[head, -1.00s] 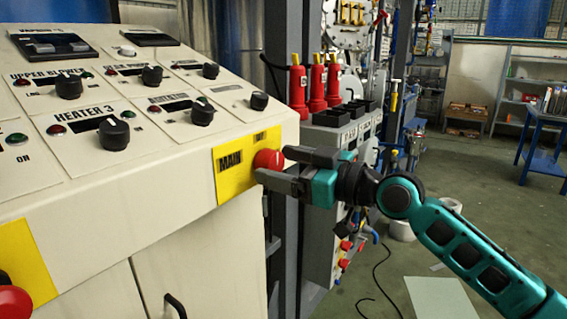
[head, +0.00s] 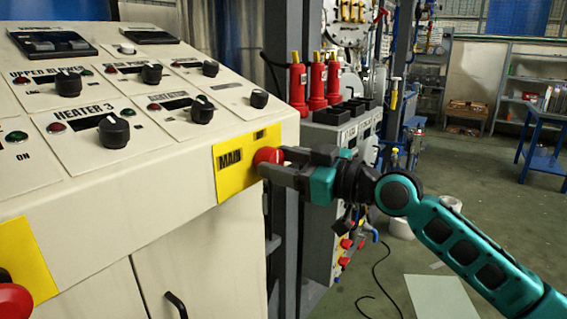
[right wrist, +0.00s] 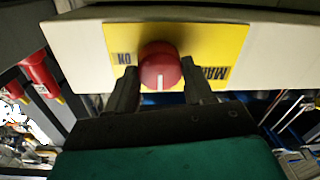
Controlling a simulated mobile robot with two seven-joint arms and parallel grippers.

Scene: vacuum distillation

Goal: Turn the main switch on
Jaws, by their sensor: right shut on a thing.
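The main switch (head: 267,157) is a round red knob on a yellow plate (head: 230,165) marked MAIN, at the right end of the cream control panel's front face. In the right wrist view the red knob (right wrist: 160,68) has a white pointer line that points down in the picture, between the printed ON on the left and MAIN on the right. My right gripper (head: 273,163) is shut on the knob, one finger on each side; the fingers also show in the right wrist view (right wrist: 161,88). My left gripper is not in view.
The cream panel (head: 150,213) carries several black knobs on its sloping top. Another red button (head: 14,301) sits at the lower left. Red fittings (head: 317,85) and a grey post stand behind my right gripper. Open floor (head: 415,260) lies to the right.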

